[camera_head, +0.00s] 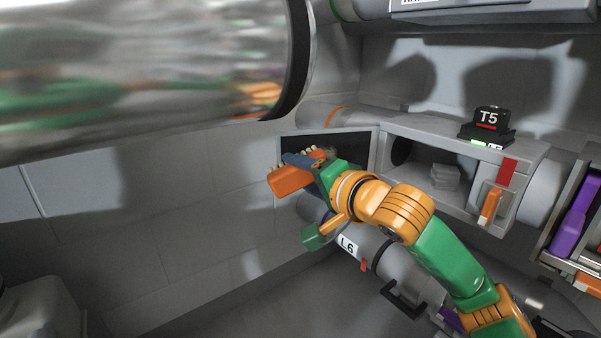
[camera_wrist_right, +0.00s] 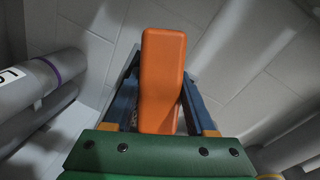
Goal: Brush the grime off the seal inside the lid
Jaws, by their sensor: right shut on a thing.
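The open lid (camera_head: 359,146) hangs left of the box's round opening in the head view, with its dark inner face and pale rim facing me. My right gripper (camera_head: 298,161) is in front of the lid and shut on an orange brush handle (camera_head: 289,181). Small tan bits show at the lid beside the fingers; I cannot tell whether they are bristles or grime. The gripper and arm hide much of the lid's lower part and seal. In the right wrist view the orange handle (camera_wrist_right: 161,80) sits between the blue fingers. My left gripper is not in view.
The grey box (camera_head: 408,128) has an open front with a pale stack inside. A black T5 block (camera_head: 488,120) stands on top. A grey tube marked L6 (camera_head: 395,275) runs below. A large shiny cylinder (camera_head: 150,75) fills the upper left. A purple item (camera_head: 573,220) is at right.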

